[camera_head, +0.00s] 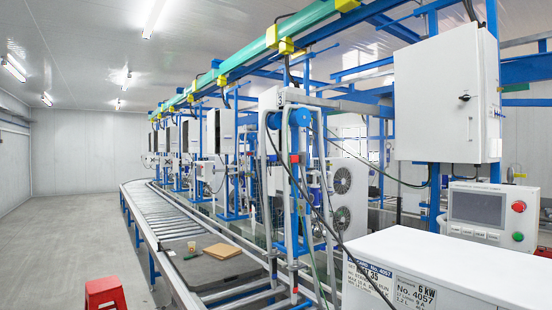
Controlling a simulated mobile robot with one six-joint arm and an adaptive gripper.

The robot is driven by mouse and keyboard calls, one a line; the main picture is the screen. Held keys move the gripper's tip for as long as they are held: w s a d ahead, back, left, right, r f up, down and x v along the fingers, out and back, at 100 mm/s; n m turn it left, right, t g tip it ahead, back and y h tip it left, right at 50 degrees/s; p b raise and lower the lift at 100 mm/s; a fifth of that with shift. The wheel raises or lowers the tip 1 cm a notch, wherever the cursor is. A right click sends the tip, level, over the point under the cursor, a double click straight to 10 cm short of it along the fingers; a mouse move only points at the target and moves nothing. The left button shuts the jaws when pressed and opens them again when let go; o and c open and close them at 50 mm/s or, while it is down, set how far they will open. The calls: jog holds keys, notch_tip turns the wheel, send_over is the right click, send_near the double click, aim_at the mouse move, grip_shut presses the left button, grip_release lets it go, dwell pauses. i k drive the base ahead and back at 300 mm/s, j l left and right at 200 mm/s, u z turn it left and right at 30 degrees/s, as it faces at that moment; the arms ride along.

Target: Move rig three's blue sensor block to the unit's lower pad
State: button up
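The nearest test rig (290,190) stands right of centre, with blue posts, grey hoses and a round blue part (300,117) near its top. A small red piece (294,158) shows on its front, among the hoses. I cannot make out a blue sensor block or a lower pad for certain. My gripper is not in view.
A roller conveyor (165,218) runs along the left of the rigs, with a dark mat and a tan board (222,251) on it. A red stool (105,292) stands left of it. A white labelled cabinet (460,265) fills the right foreground. The left floor is clear.

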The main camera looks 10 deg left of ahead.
aim_at(271, 158)
jog(key=i+j+z, duration=0.1)
jog(key=i+j, duration=0.15)
jog(key=j, duration=0.2)
jog(key=i+j+z, duration=0.1)
jog(key=i+j, duration=0.15)
jog(key=j, duration=0.2)
jog(key=i+j+z, duration=0.1)
jog(key=j, duration=0.4)
jog(key=i+j+z, duration=0.1)
jog(key=i+j, duration=0.2)
jog(key=j, duration=0.2)
jog(key=i+j+z, duration=0.1)
jog(key=j, duration=0.4)
jog(key=i+j+z, duration=0.1)
jog(key=i+j, duration=0.15)
jog(key=j, duration=0.3)
jog(key=i+j+z, duration=0.15)
jog(key=j, duration=0.4)
jog(key=i+j+z, duration=0.1)
jog(key=j, duration=0.45)
